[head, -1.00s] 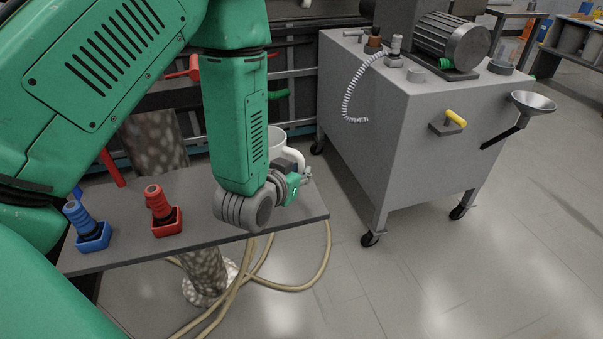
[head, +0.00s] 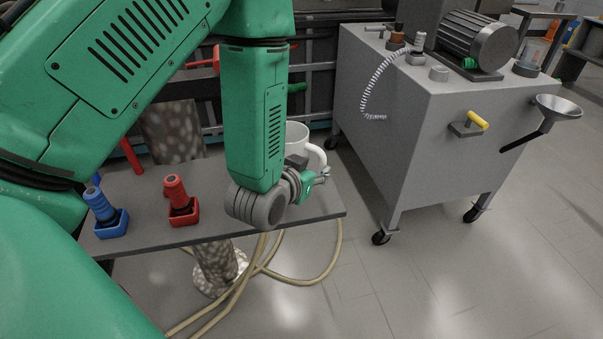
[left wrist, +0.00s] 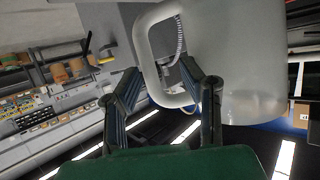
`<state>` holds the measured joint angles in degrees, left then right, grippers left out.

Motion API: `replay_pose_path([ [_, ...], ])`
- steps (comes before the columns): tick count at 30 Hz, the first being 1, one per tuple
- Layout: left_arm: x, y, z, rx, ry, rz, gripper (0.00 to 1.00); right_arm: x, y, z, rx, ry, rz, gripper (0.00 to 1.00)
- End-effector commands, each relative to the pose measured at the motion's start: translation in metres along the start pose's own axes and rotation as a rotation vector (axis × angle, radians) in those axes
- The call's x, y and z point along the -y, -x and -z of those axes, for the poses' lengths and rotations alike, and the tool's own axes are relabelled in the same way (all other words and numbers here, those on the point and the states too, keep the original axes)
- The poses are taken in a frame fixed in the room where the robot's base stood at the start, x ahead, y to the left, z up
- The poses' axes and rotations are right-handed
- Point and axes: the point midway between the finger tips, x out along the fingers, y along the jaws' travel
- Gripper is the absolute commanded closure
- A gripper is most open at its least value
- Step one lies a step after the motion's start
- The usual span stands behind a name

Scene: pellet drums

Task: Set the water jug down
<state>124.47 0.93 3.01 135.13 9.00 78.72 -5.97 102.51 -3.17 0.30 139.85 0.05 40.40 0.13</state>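The water jug (head: 297,138) is white with a loop handle and stands upright at the right end of the grey shelf (head: 240,222), mostly hidden behind my left arm. Its base is hidden, so I cannot tell whether it touches the shelf. My left gripper (head: 322,177) is at the handle side. In the left wrist view the jug (left wrist: 240,60) fills the right side, and the fingers of my left gripper (left wrist: 160,75) are spread, one on each side of the handle's outer bar, with visible room between them. My right gripper is not in view.
A blue holder (head: 110,226) and a red holder (head: 184,214), each with a matching handled piece, stand on the shelf to the left. A grey wheeled cart (head: 420,140) with a motor stands at the right. Beige hoses (head: 290,278) hang below the shelf.

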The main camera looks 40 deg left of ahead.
Motion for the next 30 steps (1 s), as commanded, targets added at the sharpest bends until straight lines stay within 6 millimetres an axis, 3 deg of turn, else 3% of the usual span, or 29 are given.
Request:
replay_pose_path([
  [5, -0.003, 0.041, 0.002, 0.004, -0.006, -0.001, 0.65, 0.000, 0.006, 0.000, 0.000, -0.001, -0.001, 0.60],
  [8, -0.003, 0.065, 0.004, 0.005, -0.005, -0.002, 0.65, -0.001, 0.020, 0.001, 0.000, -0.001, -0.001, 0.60],
  [18, 0.003, 0.091, 0.003, 0.007, 0.002, -0.002, 0.65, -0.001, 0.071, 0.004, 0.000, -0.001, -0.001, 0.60],
  [30, -0.003, 0.106, 0.001, 0.003, -0.003, 0.000, 0.65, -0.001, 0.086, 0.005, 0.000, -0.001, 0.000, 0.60],
])
